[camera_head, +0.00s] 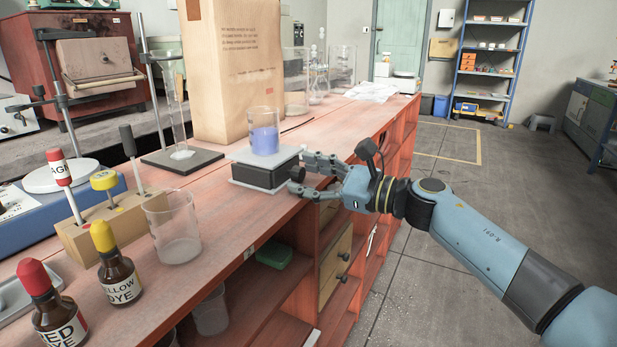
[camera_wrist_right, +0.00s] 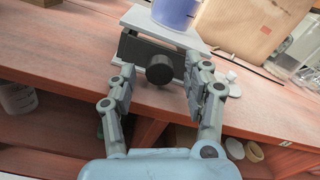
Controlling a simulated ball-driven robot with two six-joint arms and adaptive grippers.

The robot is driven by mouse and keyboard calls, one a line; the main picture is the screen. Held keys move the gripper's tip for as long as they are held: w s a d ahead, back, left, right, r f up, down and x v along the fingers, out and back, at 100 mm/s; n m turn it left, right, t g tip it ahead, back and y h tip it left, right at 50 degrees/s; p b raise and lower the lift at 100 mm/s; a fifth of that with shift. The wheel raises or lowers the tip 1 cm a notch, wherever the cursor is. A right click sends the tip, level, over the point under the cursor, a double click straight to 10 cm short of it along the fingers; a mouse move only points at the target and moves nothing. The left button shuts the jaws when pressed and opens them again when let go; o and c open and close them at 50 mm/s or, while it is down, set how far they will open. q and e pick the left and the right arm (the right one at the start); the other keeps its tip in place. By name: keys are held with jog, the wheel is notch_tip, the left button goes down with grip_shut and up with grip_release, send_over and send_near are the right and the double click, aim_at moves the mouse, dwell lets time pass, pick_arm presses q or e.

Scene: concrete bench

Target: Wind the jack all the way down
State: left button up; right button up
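The jack (camera_head: 262,180) stands on the wooden bench, with a light top plate, a dark body and a light base plate. A beaker of blue liquid (camera_head: 264,136) stands on its top plate. The jack's round black knob (camera_head: 297,174) faces my right gripper. In the right wrist view the knob (camera_wrist_right: 159,69) lies between and just beyond the fingers of my right gripper (camera_wrist_right: 160,85). That gripper (camera_head: 312,174) is open, with a finger on either side of the knob and apparently not gripping it. My left gripper is not in view.
A brown paper bag (camera_head: 233,70) stands behind the jack. An empty beaker (camera_head: 173,228) and a wooden block with handled tools (camera_head: 105,226) are to the left. Dye bottles (camera_head: 117,265) stand at the near left. The bench's front edge runs close below the knob.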

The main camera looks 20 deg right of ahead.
jog(key=shift+r, duration=0.1)
notch_tip(320, 180, up, 10)
dwell(0.5)
